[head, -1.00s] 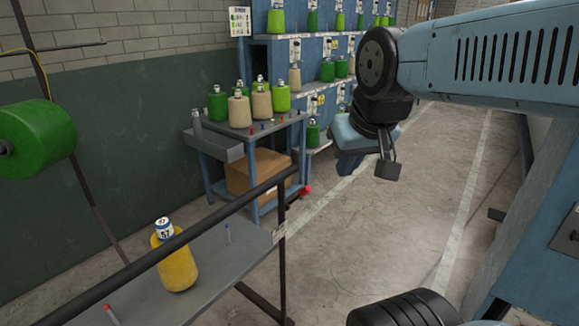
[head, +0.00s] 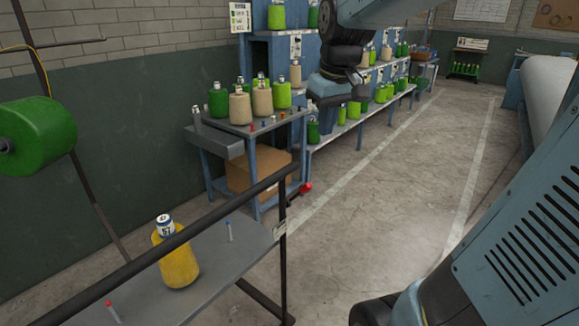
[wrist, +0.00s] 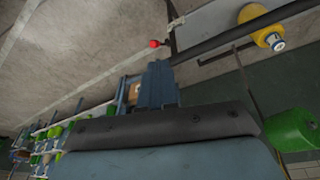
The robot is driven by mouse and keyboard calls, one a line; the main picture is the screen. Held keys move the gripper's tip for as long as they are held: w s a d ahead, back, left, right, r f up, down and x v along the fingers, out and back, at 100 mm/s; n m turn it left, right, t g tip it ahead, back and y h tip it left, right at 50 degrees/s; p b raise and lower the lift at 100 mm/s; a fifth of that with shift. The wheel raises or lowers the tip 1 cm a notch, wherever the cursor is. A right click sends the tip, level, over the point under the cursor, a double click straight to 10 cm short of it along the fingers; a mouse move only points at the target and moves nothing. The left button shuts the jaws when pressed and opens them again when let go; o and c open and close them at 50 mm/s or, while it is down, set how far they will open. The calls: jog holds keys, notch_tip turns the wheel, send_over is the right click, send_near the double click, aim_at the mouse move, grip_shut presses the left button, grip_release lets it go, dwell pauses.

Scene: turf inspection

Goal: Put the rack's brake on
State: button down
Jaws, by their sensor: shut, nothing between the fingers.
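The near rack has a black rail, a grey shelf (head: 215,262) and a black end post (head: 284,262). A red knob (head: 306,188) sits just right of the post's top; a short rod seems to run from it toward the post. In the wrist view the red knob (wrist: 154,43) shows above the middle. My gripper (head: 345,98) is at the top of the head view, above and right of the knob and well apart from it. It is shut and empty. Its fingertips are hard to make out; its blue and dark body fills the bottom of the wrist view.
A yellow cone (head: 178,262) stands on the rack's shelf. A blue cart (head: 206,160) with green and tan cones and a cardboard box (head: 250,172) stands behind. Blue shelving lines the wall. A green spool (head: 38,138) hangs at left. The aisle floor (head: 400,190) is clear.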

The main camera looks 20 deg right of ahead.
jog(key=w+d+f+n+g, duration=0.1)
jog(key=w+f, duration=0.3)
jog(key=w, duration=0.5)
jog(key=w+f+n+g+y, duration=0.1)
jog(key=w+f+n+g, duration=0.2)
jog(key=w, duration=0.7)
jog(key=shift+d+f, duration=0.4)
jog(key=shift+f, duration=0.3)
jog(key=s+a+f, duration=0.1)
jog(key=s+f, duration=0.3)
jog(key=f, duration=0.8)
jog(key=shift+f, duration=0.15)
jog(key=shift+s, duration=0.1)
